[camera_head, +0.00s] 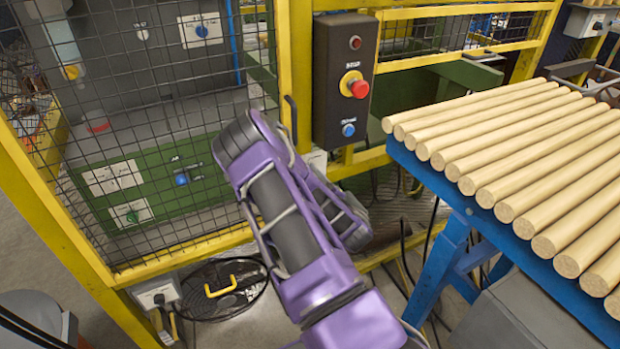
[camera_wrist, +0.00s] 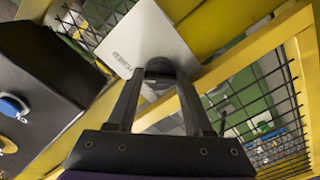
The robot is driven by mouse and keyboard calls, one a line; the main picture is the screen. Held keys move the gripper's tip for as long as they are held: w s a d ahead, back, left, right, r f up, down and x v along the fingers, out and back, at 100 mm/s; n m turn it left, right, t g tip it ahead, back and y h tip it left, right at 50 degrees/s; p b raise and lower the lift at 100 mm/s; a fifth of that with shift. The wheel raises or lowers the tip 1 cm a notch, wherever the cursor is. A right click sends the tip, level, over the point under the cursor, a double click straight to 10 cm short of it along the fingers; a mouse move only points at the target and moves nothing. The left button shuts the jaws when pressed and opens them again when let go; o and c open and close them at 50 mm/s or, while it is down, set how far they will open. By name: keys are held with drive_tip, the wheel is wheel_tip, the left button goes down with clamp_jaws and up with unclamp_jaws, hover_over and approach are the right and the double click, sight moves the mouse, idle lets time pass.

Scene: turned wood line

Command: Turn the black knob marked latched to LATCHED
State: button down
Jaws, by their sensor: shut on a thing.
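The black knob (camera_wrist: 158,66) sits on a pale plate (camera_wrist: 148,35) with a small printed label, which looks like LATCHED, near the knob. My gripper (camera_wrist: 160,80) has one finger on each side of the knob and is shut on it. The fingers hide part of the knob, and I cannot tell which way it points. In the head view my purple arm hides the knob and gripper; only a sliver of the pale plate (camera_head: 318,160) shows below the dark control box.
The dark control box (camera_head: 343,80) with a red button (camera_head: 359,89) and a blue button (camera_head: 348,130) is close by; it also shows at left in the wrist view (camera_wrist: 40,85). Yellow-framed mesh fencing (camera_head: 190,240) stands left. A blue-framed table (camera_head: 440,180) of wooden rods is right.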

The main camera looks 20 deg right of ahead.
drive_tip(key=c, duration=0.6)
unclamp_jaws()
drive_tip(key=shift+s, duration=0.1)
drive_tip(key=shift+s+d+b, duration=0.15)
drive_tip(key=shift+s+b, duration=1.6)
drive_tip(key=shift+s, duration=2.6)
drive_tip(key=shift+s+d+b, duration=0.15)
drive_tip(key=shift+s+b, duration=1.6)
drive_tip(key=shift+s, duration=2.55)
